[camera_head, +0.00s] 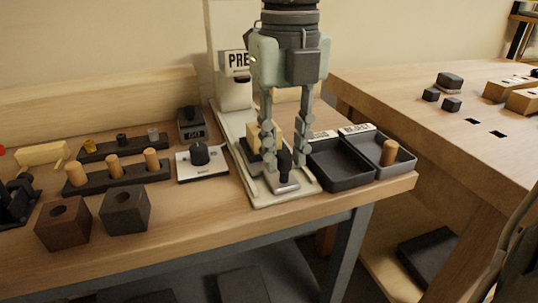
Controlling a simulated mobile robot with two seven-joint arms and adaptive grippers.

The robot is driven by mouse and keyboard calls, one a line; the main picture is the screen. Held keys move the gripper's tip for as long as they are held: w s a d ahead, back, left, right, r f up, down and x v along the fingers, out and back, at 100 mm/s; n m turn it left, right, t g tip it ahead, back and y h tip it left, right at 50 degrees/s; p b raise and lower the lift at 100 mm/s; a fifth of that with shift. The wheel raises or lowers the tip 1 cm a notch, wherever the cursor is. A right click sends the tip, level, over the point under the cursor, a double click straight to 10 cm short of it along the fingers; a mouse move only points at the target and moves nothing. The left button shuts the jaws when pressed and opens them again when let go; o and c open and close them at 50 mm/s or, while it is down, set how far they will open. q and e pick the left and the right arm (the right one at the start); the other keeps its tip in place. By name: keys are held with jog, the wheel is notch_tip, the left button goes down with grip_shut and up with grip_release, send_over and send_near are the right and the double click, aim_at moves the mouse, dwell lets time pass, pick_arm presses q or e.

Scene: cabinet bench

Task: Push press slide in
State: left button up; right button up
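The press is a pale column (228,88) with a sign reading "PRE", partly hidden by my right gripper, on a long pale base (262,200). At the front of the base is a grey slide (286,187) with an upright black handle (285,165). A light wooden block (254,138) sits on the base behind it, partly hidden by a finger. My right gripper (286,166) points straight down with its fingers apart, one on each side of the handle. Gaps seem to show between fingers and handle; contact is unclear. My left gripper is not in view.
Two dark trays (340,183) stand right of the press, one with a wooden peg (389,152). Left are a black knob on a white plate (201,155), a peg rack (118,178) and two holed blocks (125,210). Another bench (430,125) stands at right.

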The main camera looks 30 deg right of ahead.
jog(key=c, duration=0.4)
jog(key=shift+w+d, duration=0.2)
jog(key=shift+w, duration=0.65)
jog(key=shift+w+d, duration=0.2)
jog(key=shift+w, duration=0.65)
jog(key=shift+c, duration=0.2)
jog(key=shift+w+b, duration=0.15)
jog(key=shift+b, duration=0.3)
jog(key=shift+w+d+f+b, duration=0.1)
jog(key=shift+w+d+b, duration=0.05)
jog(key=shift+w+b, duration=0.3)
jog(key=shift+w+d+t+b, duration=0.2)
jog(key=shift+w+t+b, duration=0.3)
jog(key=shift+w, duration=0.6)
